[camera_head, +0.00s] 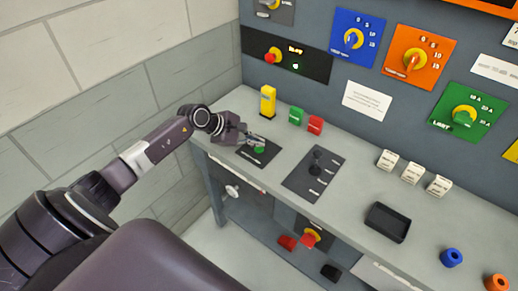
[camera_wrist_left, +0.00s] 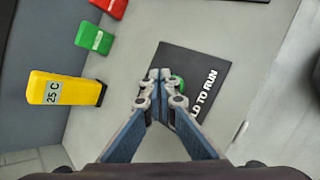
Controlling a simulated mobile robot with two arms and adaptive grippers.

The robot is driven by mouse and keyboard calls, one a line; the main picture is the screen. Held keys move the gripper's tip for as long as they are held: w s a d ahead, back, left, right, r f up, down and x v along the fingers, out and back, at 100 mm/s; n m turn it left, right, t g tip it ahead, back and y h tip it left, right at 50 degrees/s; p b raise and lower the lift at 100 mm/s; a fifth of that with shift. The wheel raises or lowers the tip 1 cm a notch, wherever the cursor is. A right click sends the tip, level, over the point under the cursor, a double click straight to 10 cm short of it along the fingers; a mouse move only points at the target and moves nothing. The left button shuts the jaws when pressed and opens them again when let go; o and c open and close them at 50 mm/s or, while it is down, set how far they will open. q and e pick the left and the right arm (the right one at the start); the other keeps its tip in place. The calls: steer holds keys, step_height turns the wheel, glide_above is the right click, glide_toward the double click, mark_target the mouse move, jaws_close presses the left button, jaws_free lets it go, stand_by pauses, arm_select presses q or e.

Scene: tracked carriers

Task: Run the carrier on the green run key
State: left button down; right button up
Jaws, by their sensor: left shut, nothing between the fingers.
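The green run key (camera_head: 259,149) sits on a black plate (camera_head: 270,155) at the left end of the grey desk. In the left wrist view the plate (camera_wrist_left: 205,65) carries lettering ending in "D TO RUN", and the green key (camera_wrist_left: 178,83) is partly hidden behind the fingers. My left gripper (camera_head: 252,138) is shut and empty, with its fingertips (camera_wrist_left: 160,76) right at the key. I cannot tell whether they touch or press it. No carrier that I can make out is in view. My right gripper is not in view.
A yellow block (camera_head: 267,101), a green block (camera_head: 296,116) and a red block (camera_head: 315,124) stand behind the plate. A lever plate (camera_head: 300,185) lies to its right, then white blocks (camera_head: 411,173) and a black tray (camera_head: 387,222). A wall panel with knobs rises behind.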

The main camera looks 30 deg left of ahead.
mark_target(257, 150)
arm_select(q)
steer(key=shift+f, duration=0.1)
stand_by(0.7)
steer(key=shift+f+b, duration=0.3)
steer(key=shift+b, duration=0.3)
steer(key=shift+s+f+b, duration=0.1)
steer(key=shift+f+b, duration=0.5)
steer(key=shift+b, duration=0.1)
stand_by(2.1)
steer(key=shift+r, duration=0.1)
stand_by(1.9)
steer(key=shift+r+p, duration=0.45)
steer(key=shift+r, duration=0.45)
steer(key=shift+r, duration=0.1)
steer(key=shift+r+p, duration=1.2)
steer(key=shift+r, duration=1.2)
